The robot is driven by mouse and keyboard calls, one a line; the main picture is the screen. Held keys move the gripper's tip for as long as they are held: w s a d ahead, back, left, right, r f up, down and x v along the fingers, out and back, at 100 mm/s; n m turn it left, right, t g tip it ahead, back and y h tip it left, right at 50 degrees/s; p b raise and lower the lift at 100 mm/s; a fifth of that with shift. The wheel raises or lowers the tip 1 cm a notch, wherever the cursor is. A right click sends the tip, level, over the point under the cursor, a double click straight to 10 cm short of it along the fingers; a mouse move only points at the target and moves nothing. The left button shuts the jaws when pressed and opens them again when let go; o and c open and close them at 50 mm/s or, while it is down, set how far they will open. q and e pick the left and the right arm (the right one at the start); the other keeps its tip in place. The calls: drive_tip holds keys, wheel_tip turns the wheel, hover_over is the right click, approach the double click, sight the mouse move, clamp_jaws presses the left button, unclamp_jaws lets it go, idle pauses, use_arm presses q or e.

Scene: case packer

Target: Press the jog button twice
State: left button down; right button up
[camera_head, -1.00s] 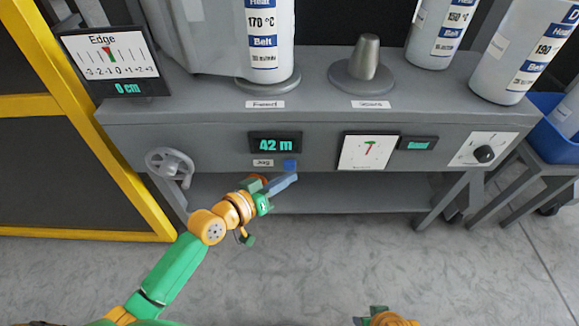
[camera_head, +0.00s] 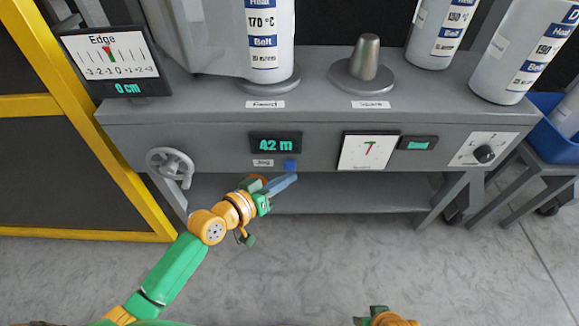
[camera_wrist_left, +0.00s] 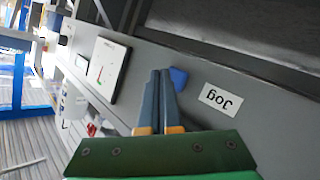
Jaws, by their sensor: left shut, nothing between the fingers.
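The jog button is a small blue square (camera_head: 290,165) on the grey front panel, to the right of the white "Jog" label (camera_head: 263,162) and under the "42 m" display (camera_head: 276,144). In the left wrist view the blue button (camera_wrist_left: 179,78) shows just beyond and beside my fingertips, with the "Jog" label (camera_wrist_left: 221,99) to its right. My left gripper (camera_head: 294,178) is shut and empty, its blue-grey fingertips just below the button. In the wrist view the shut fingers (camera_wrist_left: 160,75) point toward the panel. Whether they touch the panel cannot be told. My right gripper's fingers are not visible.
A handwheel (camera_head: 170,163) is on the panel's left, a white gauge (camera_head: 369,151) and a black knob (camera_head: 484,154) to the right. A lower shelf (camera_head: 350,193) runs below the panel. A yellow frame (camera_head: 85,120) stands at the left.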

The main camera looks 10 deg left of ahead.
use_arm(q)
drive_tip(key=shift+w, duration=0.1)
drive_tip(key=shift+w, duration=0.35)
drive_tip(key=shift+w+a+b, duration=0.15)
drive_tip(key=shift+w+b, duration=0.2)
drive_tip(key=shift+w, duration=0.1)
idle(0.8)
drive_tip(key=shift+s+r, duration=0.1)
drive_tip(key=shift+s+p, duration=0.7)
drive_tip(key=shift+s, duration=0.1)
drive_tip(key=s+p, duration=0.1)
drive_tip(key=s, duration=0.1)
drive_tip(key=s+d+p, duration=0.1)
drive_tip(key=s+p, duration=0.1)
drive_tip(key=s, duration=0.1)
